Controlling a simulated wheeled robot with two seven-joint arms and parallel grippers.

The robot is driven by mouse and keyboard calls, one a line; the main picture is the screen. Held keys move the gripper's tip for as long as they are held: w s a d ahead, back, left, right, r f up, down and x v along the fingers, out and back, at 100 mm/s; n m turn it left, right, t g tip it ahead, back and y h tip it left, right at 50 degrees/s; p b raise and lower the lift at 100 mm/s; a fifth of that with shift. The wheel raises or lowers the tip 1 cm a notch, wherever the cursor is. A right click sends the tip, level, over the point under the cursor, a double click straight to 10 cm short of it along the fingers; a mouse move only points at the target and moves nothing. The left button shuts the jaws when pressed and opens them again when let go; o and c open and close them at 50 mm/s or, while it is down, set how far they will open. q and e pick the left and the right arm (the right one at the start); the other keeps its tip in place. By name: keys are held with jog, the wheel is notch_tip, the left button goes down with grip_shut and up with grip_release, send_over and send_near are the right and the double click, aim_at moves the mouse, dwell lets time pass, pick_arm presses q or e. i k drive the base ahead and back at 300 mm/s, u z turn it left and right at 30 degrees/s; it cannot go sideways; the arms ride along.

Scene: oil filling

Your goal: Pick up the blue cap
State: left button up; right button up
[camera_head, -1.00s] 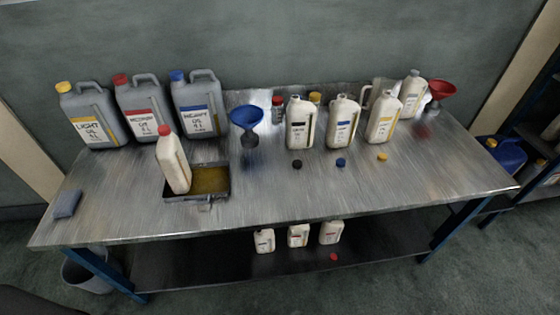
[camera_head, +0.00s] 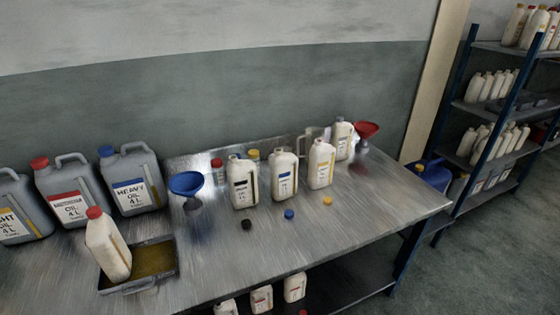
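The blue cap (camera_head: 289,214) lies on the metal table in front of a white bottle with a blue label (camera_head: 284,175). A black cap (camera_head: 247,225) lies to its left and a yellow cap (camera_head: 327,201) to its right, both apart from it. A larger blue cap (camera_head: 106,151) sits on the grey heavy oil canister (camera_head: 131,180). Neither of my grippers shows in the head view.
A tray (camera_head: 141,286) holding a red-capped bottle (camera_head: 107,243) is at the left front. A blue funnel (camera_head: 186,184) and a red funnel (camera_head: 366,131) stand on the table (camera_head: 330,235). Shelves (camera_head: 497,48) with bottles are at right. The table around the small caps is clear.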

aim_at(289, 215)
jog(key=k, duration=0.6)
jog(key=z, duration=0.05)
jog(key=i, duration=1.05)
jog(key=u, duration=0.9)
